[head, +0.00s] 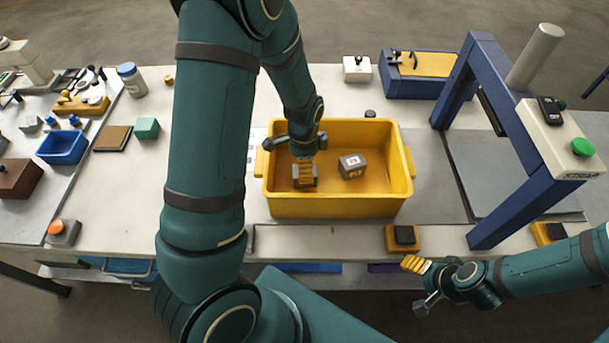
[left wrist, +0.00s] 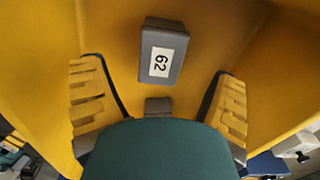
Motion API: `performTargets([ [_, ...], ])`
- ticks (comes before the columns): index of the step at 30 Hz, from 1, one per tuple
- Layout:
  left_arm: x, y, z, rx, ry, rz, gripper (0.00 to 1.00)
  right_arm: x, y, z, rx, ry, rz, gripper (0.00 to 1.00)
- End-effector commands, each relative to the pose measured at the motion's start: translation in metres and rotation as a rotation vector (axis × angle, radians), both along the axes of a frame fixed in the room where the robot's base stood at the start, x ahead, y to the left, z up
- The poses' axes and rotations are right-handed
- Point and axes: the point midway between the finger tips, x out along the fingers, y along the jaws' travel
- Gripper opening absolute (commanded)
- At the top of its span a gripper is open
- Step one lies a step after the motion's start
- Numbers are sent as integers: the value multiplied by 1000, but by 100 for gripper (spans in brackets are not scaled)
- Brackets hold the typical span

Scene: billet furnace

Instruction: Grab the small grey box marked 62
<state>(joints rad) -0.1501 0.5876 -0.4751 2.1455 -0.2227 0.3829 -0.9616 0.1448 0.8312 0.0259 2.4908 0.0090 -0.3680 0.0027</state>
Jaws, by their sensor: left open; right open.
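The small grey box marked 62 (left wrist: 162,53) lies in the yellow bin; its white label reads clearly in the left wrist view. My right gripper (head: 421,285) is open and empty in front of the table's edge.
The yellow bin's (head: 330,207) walls surround the left gripper and box. A blue press frame (head: 525,190) stands to the right. A blue box with an orange top (head: 425,65) and a white switch box (head: 357,69) stand behind. A green block (head: 147,128) lies left.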

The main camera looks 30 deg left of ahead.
Motion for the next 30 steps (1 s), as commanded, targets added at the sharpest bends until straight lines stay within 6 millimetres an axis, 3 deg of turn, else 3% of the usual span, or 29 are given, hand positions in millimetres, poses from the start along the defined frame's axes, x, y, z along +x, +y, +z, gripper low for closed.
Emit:
performTargets([
  [7, 1, -1, -36, 0, 3, 0, 87, 0, 0, -3, 0, 0, 0, 69],
  [17, 1, -1, -41, 0, 0, -1, 87, 0, 0, -3, -1, 0, 0, 69],
  [24, 1, -1, -41, 0, 0, -1, 6, 0, 0, -3, -1, 0, 0, 69],
  [30, 1, -1, -41, 0, 0, -1, 6, 0, 0, -3, 0, 0, 0, 69],
])
